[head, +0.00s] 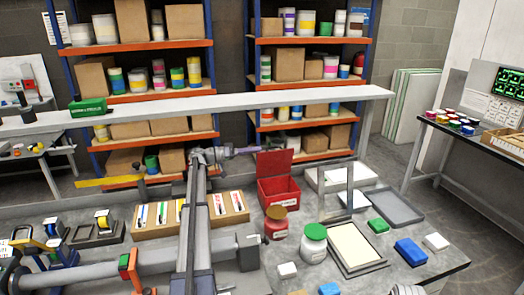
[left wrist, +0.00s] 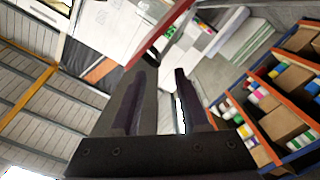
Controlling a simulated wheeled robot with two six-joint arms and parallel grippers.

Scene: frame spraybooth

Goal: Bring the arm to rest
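My left arm stretches forward over the workbench (head: 330,270) in the head view. Its left gripper (head: 247,150) is raised above the bench, its fingers pointing right, beside the open red box (head: 278,190). In the left wrist view the two fingers of this gripper (left wrist: 158,88) stand apart with nothing seen held between them. The gripper appears clear of the bench and its objects.
A cardboard tray of brushes (head: 240,207) lies near the arm. A red jar (head: 276,222), a green-lidded jar (head: 314,243), a framed panel (head: 352,246) and a grey tray (head: 396,208) stand to the right. Shelves (head: 150,97) rise behind. Space above the right bench is free.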

